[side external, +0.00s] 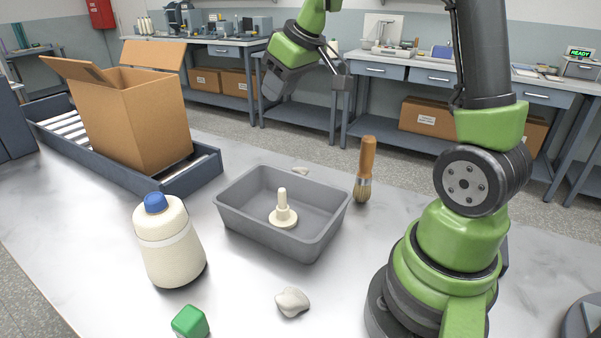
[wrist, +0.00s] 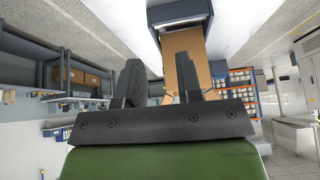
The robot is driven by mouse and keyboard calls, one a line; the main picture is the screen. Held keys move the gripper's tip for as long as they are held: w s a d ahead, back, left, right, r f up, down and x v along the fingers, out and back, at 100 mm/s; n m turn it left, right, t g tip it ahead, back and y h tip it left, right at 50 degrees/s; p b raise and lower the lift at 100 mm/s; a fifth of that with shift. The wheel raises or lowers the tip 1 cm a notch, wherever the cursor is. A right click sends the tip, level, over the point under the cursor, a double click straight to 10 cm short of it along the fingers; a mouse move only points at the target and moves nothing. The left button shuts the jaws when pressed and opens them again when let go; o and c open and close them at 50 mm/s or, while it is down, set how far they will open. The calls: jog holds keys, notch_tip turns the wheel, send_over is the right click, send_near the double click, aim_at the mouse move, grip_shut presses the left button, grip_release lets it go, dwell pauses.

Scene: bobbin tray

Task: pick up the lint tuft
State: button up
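A pale, grey-white, irregular tuft (side external: 292,301), which looks like the lint tuft, lies on the bench in front of the grey tray, in the side external view. A smaller whitish lump (side external: 300,170) lies behind the tray's far rim, partly hidden; I cannot tell if it is lint too. My gripper (side external: 336,66) is high above the bench, beyond the tray and well away from both lumps. In the wrist view its two dark fingers (wrist: 158,85) stand apart with nothing between them. Neither lump shows in the wrist view.
The grey tray (side external: 232,222) holds a cream bobbin (side external: 283,213). A blue-capped bottle (side external: 168,243) and green cube (side external: 190,322) stand left of the tuft. A brush (side external: 365,170) stands upright right of the tray. An open carton (side external: 140,120) sits on the conveyor (side external: 197,175).

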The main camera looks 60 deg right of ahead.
jog(key=w+d+f, duration=0.2)
jog(key=d+f, duration=0.5)
jog(key=d, duration=0.1)
jog(key=n+g, duration=0.1)
jog(key=n, duration=0.1)
send_over(301, 167)
jog(key=s+a, duration=0.1)
jog(key=s, duration=0.1)
notch_tip(301, 167, down, 6)
jog(key=shift+h, duration=0.4)
jog(key=f, duration=0.6)
jog(key=shift+d+f, duration=0.25)
jog(key=shift+d, duration=0.05)
jog(key=shift+f, duration=0.55)
jog(key=x, duration=0.5)
jog(key=shift+s+f, duration=0.1)
jog(key=shift+f, duration=0.4)
jog(key=c, duration=0.6)
